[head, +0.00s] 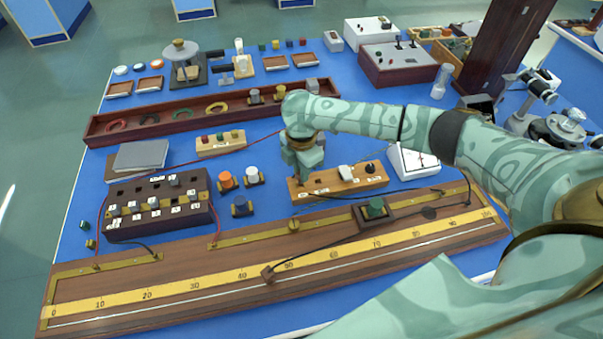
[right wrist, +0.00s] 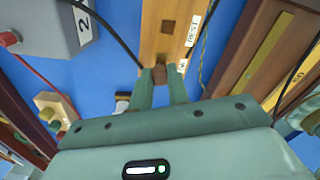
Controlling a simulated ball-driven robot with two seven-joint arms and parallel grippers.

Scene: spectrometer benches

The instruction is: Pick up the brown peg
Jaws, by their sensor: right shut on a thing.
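The brown peg (right wrist: 159,74) shows in the right wrist view, between the two green fingertips of my right gripper (right wrist: 160,88). The gripper is shut on it. The peg is at the end of a light wooden block (right wrist: 158,46) that has a square dark hole and a paper label. I cannot tell whether the peg is seated in the block or just above it. In the head view my right gripper (head: 300,178) points down at the left end of the same block (head: 325,184), and its fingers hide the peg. My left gripper is out of view.
A wooden metre board (head: 200,285) with a yellow scale lies in front. A white meter (head: 412,160) stands right. Thin wires cross the blue table.

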